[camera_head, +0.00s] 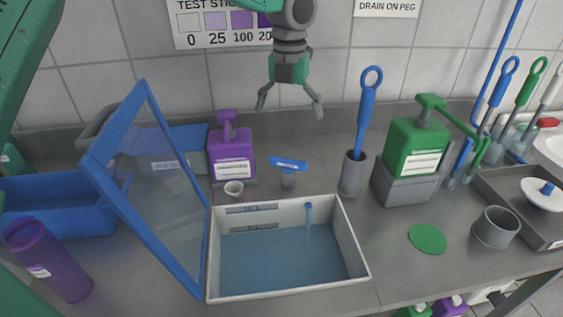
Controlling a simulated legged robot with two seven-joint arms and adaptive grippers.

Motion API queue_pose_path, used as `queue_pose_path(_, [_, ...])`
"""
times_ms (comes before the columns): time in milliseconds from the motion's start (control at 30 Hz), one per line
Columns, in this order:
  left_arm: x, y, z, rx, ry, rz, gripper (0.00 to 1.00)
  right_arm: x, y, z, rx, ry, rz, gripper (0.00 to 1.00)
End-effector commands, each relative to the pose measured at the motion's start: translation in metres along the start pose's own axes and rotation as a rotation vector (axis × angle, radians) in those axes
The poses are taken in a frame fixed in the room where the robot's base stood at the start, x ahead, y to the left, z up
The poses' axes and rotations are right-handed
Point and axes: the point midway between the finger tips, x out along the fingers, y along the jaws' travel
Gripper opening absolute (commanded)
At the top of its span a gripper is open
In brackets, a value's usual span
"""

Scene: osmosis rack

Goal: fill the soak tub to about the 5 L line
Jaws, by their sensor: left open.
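The soak tub (290,289) is a white rectangular basin on the counter, with bluish water (275,265) in it. Two grey marks show on its back wall, an upper one (250,209) and a lower one (253,228); their print is too small to read surely. The water surface lies near or just below the lower mark. A thin blue stream (308,225) falls from a small blue spout into the tub. A blue tap lever (288,164) stands behind the tub. My left gripper (290,104) is open and empty above and behind the lever, apart from it. My right gripper is out of view.
A blue-framed clear lid (150,165) stands tilted at the tub's left. Behind are a purple pump bottle (231,152), a small cup (233,189) and a blue-handled brush (366,110). A green pump bottle (415,148), green disc (427,238) and grey cup (495,227) stand right.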

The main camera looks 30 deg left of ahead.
Motion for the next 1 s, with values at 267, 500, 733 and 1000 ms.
queue_pose_path(267, [0.044,0.0,-0.001,0.002,0.006,0.001,1.0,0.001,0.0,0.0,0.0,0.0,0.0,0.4])
queue_pose_path(500, [0.095,0.0,-0.001,0.0,0.004,0.002,1.0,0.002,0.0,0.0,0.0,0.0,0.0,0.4])
queue_pose_path(733, [0.127,0.0,-0.001,0.0,0.002,0.001,1.0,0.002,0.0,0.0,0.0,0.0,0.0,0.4])
queue_pose_path(1000, [0.136,0.0,-0.001,-0.001,0.001,0.001,1.0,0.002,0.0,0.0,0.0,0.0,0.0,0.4])
